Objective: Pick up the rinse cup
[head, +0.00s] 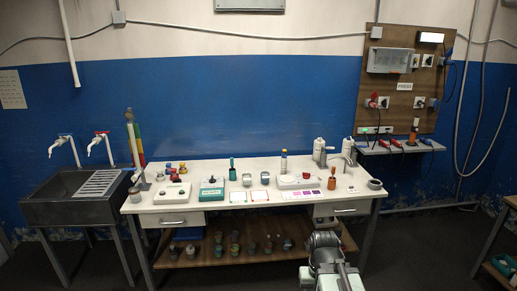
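A small grey cup (375,184) stands upright at the right end of the white table (270,218); it may be the rinse cup, but no label is readable. Another small cup-like vessel (135,195) stands at the table's left front corner. Two more small metal-looking vessels (247,179) (265,178) stand near the middle. My arm's end with my gripper (323,240) is in front of the table, at the lower right of centre, apart from the cups. The fingers are too small to make out, and I see nothing clearly held.
Bottles (319,150), a green-handled tool (232,170), an orange-handled tool (332,180) and coloured cards (313,194) stand or lie on the table. A sink (70,212) is at left. A lower shelf (215,255) holds several jars.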

